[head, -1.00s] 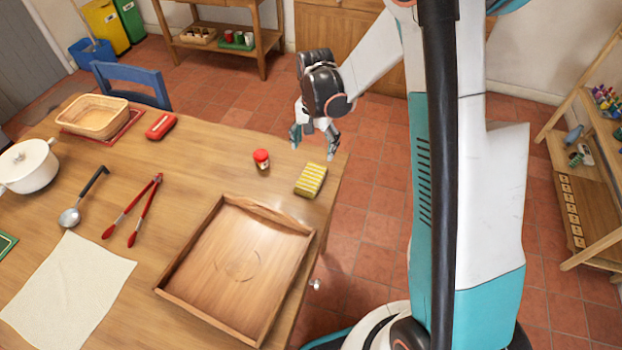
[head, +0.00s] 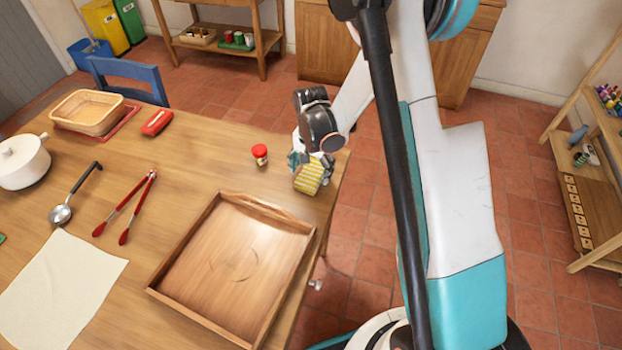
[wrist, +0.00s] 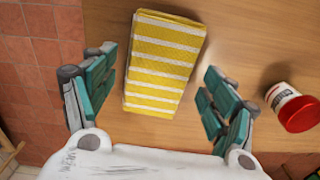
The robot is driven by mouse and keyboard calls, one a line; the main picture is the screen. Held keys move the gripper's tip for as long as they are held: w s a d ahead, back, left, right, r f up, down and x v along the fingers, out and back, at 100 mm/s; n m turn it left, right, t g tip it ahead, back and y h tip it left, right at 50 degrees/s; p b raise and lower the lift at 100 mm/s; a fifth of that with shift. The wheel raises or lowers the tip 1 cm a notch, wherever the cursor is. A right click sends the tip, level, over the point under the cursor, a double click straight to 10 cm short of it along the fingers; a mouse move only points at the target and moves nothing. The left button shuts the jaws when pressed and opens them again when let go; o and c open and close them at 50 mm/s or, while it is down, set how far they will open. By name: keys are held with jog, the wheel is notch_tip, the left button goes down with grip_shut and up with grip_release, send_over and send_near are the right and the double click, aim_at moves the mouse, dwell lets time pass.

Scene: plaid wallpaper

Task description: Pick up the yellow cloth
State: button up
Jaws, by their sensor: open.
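The yellow cloth (head: 310,178) is a folded block with white stripes, lying on the table near its right edge. It also shows in the wrist view (wrist: 163,65), slightly tilted and just ahead of the fingers. My gripper (head: 312,163) is over the far end of the cloth and partly hides it in the head view. In the wrist view my gripper (wrist: 157,95) is open, with one teal finger on each side of the cloth's near part. There is a gap between the cloth and each finger, wider on the right. Height above the table is hard to tell.
A red-capped jar (head: 260,155) stands left of the cloth and shows close to the right finger in the wrist view (wrist: 292,107). A wooden tray (head: 172,262) lies in front. Tongs (head: 126,205), a ladle (head: 75,192) and a white pot (head: 22,165) are further left.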

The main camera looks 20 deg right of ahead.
aim_at(311, 172)
jog(key=shift+f, duration=0.15)
jog(key=shift+c, duration=0.3)
jog(key=c, duration=1.1)
notch_tip(311, 172, up, 20)
jog(key=p, duration=0.6)
